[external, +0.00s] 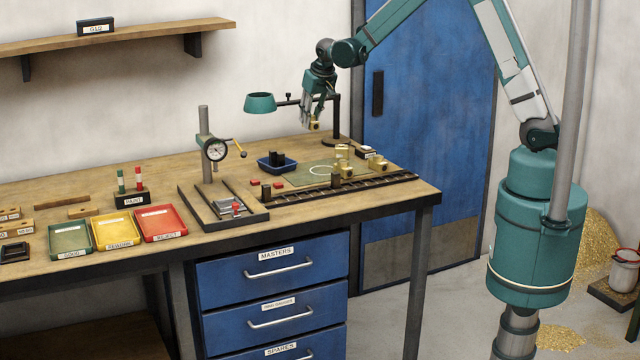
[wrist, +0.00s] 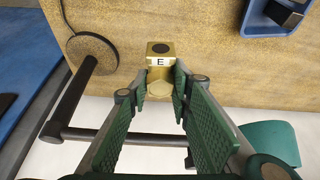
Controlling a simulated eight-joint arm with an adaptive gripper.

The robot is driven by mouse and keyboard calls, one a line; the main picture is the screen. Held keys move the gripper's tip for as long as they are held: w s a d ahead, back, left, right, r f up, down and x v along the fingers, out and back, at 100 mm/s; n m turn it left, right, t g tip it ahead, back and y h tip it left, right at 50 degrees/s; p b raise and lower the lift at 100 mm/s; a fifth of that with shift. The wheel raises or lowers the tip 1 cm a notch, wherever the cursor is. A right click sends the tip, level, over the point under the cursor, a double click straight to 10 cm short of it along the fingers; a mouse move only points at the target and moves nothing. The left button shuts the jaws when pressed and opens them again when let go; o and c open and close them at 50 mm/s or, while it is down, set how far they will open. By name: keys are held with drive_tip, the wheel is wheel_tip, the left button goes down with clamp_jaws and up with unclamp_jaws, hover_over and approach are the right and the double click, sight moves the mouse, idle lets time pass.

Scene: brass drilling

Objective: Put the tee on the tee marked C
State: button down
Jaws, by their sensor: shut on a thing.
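My gripper (external: 317,110) is raised above the back right of the bench, beside the lamp post, and is shut on a brass tee (external: 315,125). In the wrist view, the held tee (wrist: 161,48) shows between the fingers (wrist: 155,88). It has a white label reading E and a dark round hole in its end. Other brass pieces stand on and beside the green mat (external: 300,177), among them one at the mat's back (external: 342,151) and one at its right (external: 377,163). Their letters are too small to read, so I cannot tell which is marked C.
A lamp with a green shade (external: 259,102) and dark post (external: 337,118) stands close to my gripper. A blue tray (external: 277,165) with dark blocks is left of the mat. A dark slotted rail (external: 385,184) runs along the front. A dial gauge stand (external: 205,150) stands further left.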

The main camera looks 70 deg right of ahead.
drive_tip(key=shift+s+a+r, duration=0.15)
drive_tip(key=shift+s+r, duration=0.15)
drive_tip(key=shift+s, duration=0.45)
drive_tip(key=s+a+r+n, duration=0.1)
drive_tip(key=s+a+r, duration=0.1)
drive_tip(key=s, duration=0.5)
drive_tip(key=s+a+r+n, duration=0.1)
drive_tip(key=s+r, duration=0.1)
drive_tip(key=s, duration=0.4)
drive_tip(key=n+y, duration=0.1)
hover_over(378, 156)
drive_tip(key=shift+r+t+p, duration=0.4)
drive_tip(key=shift+r+p, duration=0.05)
drive_tip(key=shift+f, duration=0.1)
drive_tip(key=shift+f+b, duration=0.3)
drive_tip(key=shift+f, duration=2.55)
drive_tip(key=shift+f, duration=0.1)
drive_tip(key=shift+f, duration=1.95)
